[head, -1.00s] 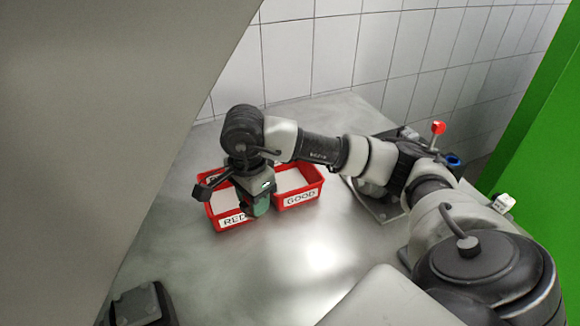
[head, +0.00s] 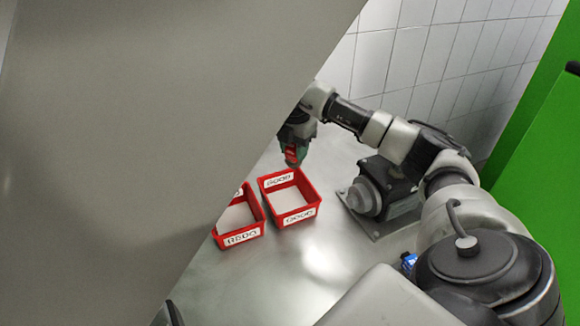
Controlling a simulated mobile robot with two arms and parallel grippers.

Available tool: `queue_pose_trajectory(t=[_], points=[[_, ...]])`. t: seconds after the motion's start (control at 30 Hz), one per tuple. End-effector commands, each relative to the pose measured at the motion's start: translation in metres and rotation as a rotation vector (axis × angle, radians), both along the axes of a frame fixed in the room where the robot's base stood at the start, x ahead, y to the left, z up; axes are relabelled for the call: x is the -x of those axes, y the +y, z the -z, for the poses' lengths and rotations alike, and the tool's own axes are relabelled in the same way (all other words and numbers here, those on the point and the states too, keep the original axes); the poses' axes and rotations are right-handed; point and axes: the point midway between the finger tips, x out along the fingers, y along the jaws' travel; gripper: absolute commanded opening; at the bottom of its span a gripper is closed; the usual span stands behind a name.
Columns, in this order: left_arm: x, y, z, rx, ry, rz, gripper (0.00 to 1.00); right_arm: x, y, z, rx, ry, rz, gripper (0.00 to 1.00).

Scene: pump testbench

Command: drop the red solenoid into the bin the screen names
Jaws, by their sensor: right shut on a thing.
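My right gripper (head: 292,158) hangs pointing down at the back edge of the GOOD bin in the picture. It is shut on a small red thing (head: 290,153), which looks like the red solenoid, mostly covered by the jaws. The height above the bin is hard to tell. The red GOOD bin (head: 316,209) has a white floor and looks empty. The red REDO bin (head: 259,210) stands to its left, partly hidden by a large grey surface. My left gripper cannot be made out. No screen is in view.
A large plain grey surface (head: 130,130) fills the left of the view and hides much of the table (head: 230,280). A dark round-fronted machine on a plate (head: 365,200) stands right of the bins. A small blue part (head: 408,262) shows by my right arm.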

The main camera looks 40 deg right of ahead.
Motion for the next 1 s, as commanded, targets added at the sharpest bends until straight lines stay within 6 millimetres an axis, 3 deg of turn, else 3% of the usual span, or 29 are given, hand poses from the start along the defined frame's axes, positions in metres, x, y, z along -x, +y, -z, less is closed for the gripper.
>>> queue_pose_trajectory(t=[0.23, 0.6, 0.97, 1.0], points=[[0.000, 0.000, 0.010, 0.000, -0.001, 0.000, 0.76, 0.000, -0.003, 0.012, 0.001, -0.001, 0.042, 0.06], [0.000, -0.001, 0.045, 0.001, 0.000, 0.000, 0.76, 0.000, -0.002, 0.054, 0.001, 0.000, 0.039, 0.06], [0.000, -0.002, 0.048, 0.002, 0.000, 0.000, 0.76, 0.000, -0.002, 0.059, 0.001, -0.001, 0.038, 0.06], [0.000, -0.002, 0.048, 0.002, 0.000, 0.000, 0.76, 0.000, -0.002, 0.059, 0.001, -0.001, 0.038, 0.37]])
